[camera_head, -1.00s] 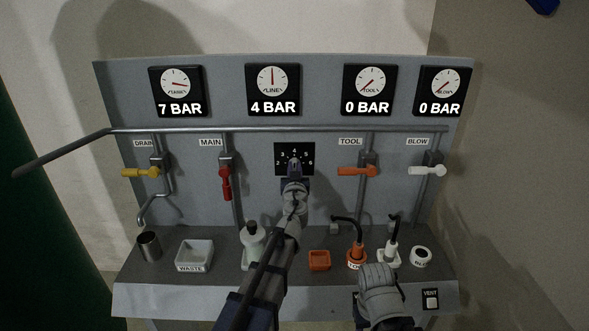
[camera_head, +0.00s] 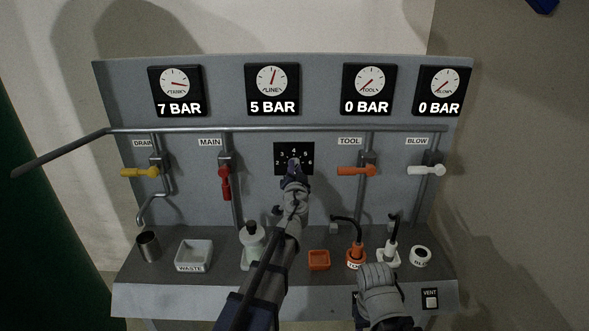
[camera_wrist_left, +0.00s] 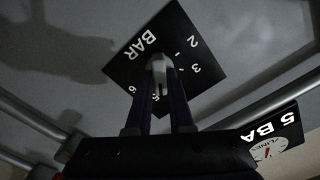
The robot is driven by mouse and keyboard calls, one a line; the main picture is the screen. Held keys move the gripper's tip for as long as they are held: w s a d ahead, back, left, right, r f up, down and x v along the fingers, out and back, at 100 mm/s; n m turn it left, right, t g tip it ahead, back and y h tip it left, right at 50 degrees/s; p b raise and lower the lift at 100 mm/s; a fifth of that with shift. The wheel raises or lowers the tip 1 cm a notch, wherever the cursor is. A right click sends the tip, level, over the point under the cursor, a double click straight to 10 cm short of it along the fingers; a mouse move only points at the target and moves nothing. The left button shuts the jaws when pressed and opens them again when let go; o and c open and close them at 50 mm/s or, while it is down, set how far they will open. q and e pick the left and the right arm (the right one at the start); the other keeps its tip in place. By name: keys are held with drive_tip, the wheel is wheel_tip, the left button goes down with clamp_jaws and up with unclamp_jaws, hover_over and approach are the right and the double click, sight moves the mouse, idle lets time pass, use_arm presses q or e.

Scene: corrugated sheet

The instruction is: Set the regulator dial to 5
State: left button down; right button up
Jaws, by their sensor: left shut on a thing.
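The regulator dial plate (camera_head: 281,151) is a black square with white numbers in the middle of the grey panel. My left gripper (camera_head: 294,168) is at the dial and covers its knob in the head view. In the left wrist view the plate (camera_wrist_left: 190,40) looks tilted, and my left gripper (camera_wrist_left: 160,85) is shut on the grey dial knob (camera_wrist_left: 159,65). The LINE gauge (camera_head: 272,89) above reads 5 BAR; it also shows in the left wrist view (camera_wrist_left: 270,150). My right gripper is not clearly seen; my right arm is low at the right.
The TANK gauge (camera_head: 176,92) reads 7 BAR; the TOOL gauge (camera_head: 369,90) and BLOW gauge (camera_head: 444,91) read 0 BAR. A red MAIN lever (camera_head: 226,183) and an orange TOOL lever (camera_head: 357,171) flank the dial. A horizontal pipe (camera_head: 330,129) runs above it.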

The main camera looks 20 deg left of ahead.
use_arm(q)
drive_tip(key=shift+m, duration=0.8)
drive_tip(key=c, duration=0.8)
unclamp_jaws()
drive_tip(key=shift+s, duration=0.1)
drive_tip(key=v, duration=0.7)
drive_tip(key=shift+s, duration=0.3)
drive_tip(key=shift+d, duration=0.15)
